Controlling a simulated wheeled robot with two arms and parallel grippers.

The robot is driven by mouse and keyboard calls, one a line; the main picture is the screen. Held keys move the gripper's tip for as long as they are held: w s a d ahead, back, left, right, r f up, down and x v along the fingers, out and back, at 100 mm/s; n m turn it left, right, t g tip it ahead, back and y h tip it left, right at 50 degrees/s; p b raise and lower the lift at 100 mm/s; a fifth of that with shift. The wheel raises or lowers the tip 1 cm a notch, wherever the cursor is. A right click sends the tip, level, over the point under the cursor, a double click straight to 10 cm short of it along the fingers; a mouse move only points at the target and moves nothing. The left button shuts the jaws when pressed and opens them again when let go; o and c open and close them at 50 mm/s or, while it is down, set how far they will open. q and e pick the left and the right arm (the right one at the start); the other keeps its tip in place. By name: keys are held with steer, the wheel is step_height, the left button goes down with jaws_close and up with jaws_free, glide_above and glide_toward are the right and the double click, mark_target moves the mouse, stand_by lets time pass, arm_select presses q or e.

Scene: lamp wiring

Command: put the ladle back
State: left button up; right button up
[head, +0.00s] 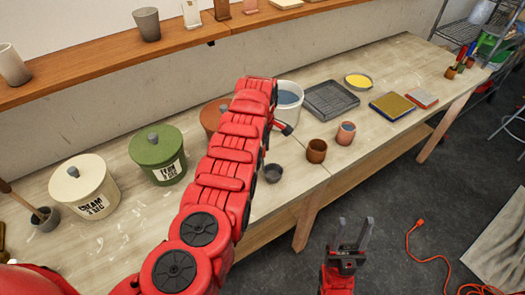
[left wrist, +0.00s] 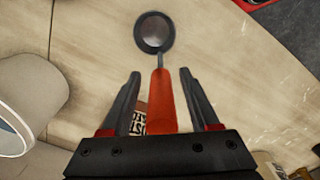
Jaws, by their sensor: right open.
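The ladle (left wrist: 164,98) lies over the pale table in the left wrist view, its orange-red handle pointing back toward my palm and its round dark bowl beyond the fingertips. My left gripper (left wrist: 160,72) is open, with one finger on each side of the handle and a visible gap to both. Whether the ladle touches the table is hard to tell. In the head view its dark bowl (head: 273,173) shows near the table's front edge; my left arm hides the handle and most of that gripper. My right gripper (head: 348,243) is open and empty, in front of the table over the floor.
A white bucket (head: 289,102) of bluish content stands behind my left arm. Cream (head: 84,190) and green (head: 158,157) canisters stand left. Brown (head: 316,151) and reddish (head: 345,134) cups, a dark tray (head: 331,101) and a yellow-filled dish (head: 358,82) are right.

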arm_select(q)
steer(key=shift+r, duration=0.2)
steer(key=shift+r, duration=0.3)
step_height(320, 180, up, 10)
steer(key=b, duration=0.5)
steer(key=shift+f, duration=0.1)
steer(key=shift+s+r, duration=0.15)
steer(key=shift+r, duration=0.6)
